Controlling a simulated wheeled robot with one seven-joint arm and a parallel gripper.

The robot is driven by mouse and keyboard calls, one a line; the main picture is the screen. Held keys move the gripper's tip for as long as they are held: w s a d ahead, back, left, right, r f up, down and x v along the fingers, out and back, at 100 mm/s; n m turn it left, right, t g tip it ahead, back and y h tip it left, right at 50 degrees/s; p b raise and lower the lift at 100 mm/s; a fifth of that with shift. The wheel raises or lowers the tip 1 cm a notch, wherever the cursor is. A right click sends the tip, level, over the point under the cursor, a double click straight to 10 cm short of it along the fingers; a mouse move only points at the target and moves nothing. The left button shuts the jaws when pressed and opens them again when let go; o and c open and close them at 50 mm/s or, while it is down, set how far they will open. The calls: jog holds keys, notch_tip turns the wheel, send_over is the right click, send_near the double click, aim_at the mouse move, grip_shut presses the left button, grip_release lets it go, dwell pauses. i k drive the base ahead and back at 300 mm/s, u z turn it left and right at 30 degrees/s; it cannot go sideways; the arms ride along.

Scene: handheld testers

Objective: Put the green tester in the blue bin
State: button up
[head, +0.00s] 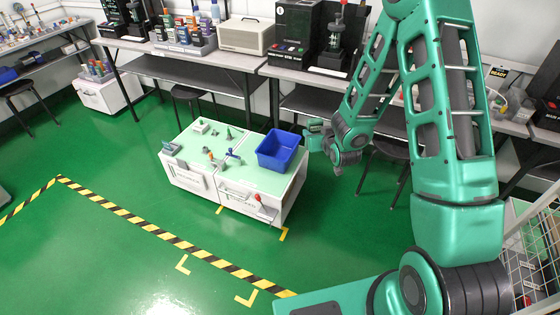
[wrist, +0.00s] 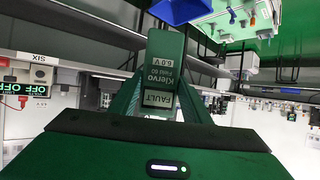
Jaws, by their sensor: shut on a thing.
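My gripper (head: 320,132) is to the right of the blue bin (head: 278,151) in the head view, apart from it. In the head view the tester is too small to tell clearly from my green fingers. The blue bin stands at the right end of the low table's top and looks empty from here. Part of it also shows at the top of the wrist view (wrist: 184,9).
The low white table (head: 185,133) with a pale green top carries several small parts left of the bin. A clamp-like thing with a blue handle (head: 233,156) stands close to the bin. Workbenches with equipment line the back wall. Stools stand under them. Green floor is clear in front.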

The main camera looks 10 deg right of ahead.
aim_at(274, 156)
jog(key=u, duration=0.05)
jog(key=i, duration=1)
jog(key=z, duration=0.05)
